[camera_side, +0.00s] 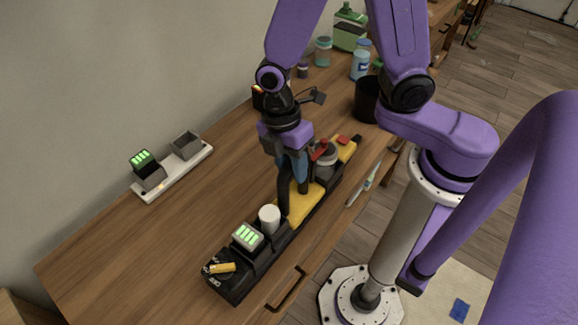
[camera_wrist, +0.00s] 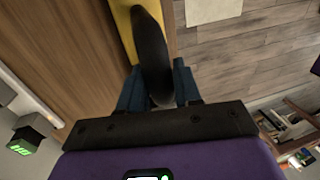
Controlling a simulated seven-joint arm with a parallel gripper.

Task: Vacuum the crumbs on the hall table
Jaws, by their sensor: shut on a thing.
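A long black and yellow vacuum (camera_side: 305,205) lies along the front part of the wooden hall table (camera_side: 130,255). It carries a battery (camera_side: 247,237) with lit green bars, a white cylinder (camera_side: 269,218) and a yellow switch lever (camera_side: 222,267) at the near end. My gripper (camera_side: 291,172) points down and is shut on the vacuum's black handle. In the wrist view the dark handle (camera_wrist: 152,55) runs between the blue fingers. Whether the vacuum touches the table is unclear. I cannot make out crumbs.
A white charging base (camera_side: 172,178) by the wall holds a green-lit battery (camera_side: 146,168) and a grey block (camera_side: 186,145). A black cup (camera_side: 367,99), jars (camera_side: 323,51), a blue-white bottle (camera_side: 361,62) and a green container (camera_side: 349,31) stand farther back. The near-left tabletop is clear.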

